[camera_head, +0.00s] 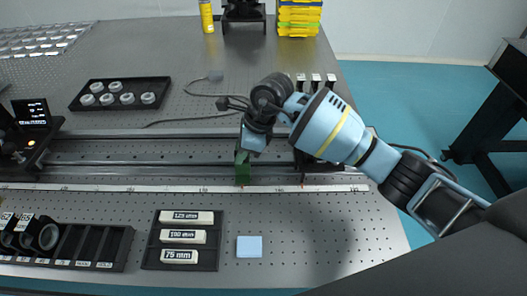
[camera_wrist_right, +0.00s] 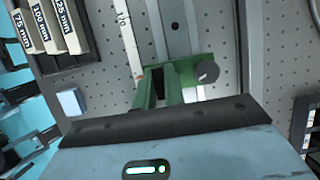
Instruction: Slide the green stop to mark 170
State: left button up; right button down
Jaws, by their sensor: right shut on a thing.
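The green stop (camera_head: 242,174) sits on the long rail (camera_head: 140,175) in the middle of the head view, beside the white scale strip (camera_head: 130,188) along the rail's near edge. A small orange pointer shows at its foot; the scale numbers are too small to read surely. My right gripper (camera_head: 245,153) reaches down from the right and is shut on the stop's upper part. In the right wrist view the green stop (camera_wrist_right: 188,75) with a dark round knob (camera_wrist_right: 207,71) lies at the gripper's jaws, close to the scale strip (camera_wrist_right: 127,35). My left gripper is not in view.
A dark carriage (camera_head: 322,164) stands on the rail to the right, partly behind my arm. A device with a screen (camera_head: 32,112) is at the left. Nearer lie a tray of labelled blocks (camera_head: 151,257) and a pale blue square (camera_head: 249,246).

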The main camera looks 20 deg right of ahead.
jog(key=w+a, duration=0.1)
jog(key=a, duration=0.2)
jog(key=w+a+b, duration=0.1)
jog(key=a, duration=0.2)
jog(key=w+a+b, duration=0.1)
jog(key=a, duration=0.3)
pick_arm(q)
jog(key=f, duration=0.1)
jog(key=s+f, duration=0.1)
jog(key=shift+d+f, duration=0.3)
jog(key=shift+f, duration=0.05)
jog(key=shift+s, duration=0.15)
pick_arm(e)
jog(key=c, duration=1.5)
grip_release()
jog(key=shift+v, duration=3.95)
jog(key=shift+s, duration=0.1)
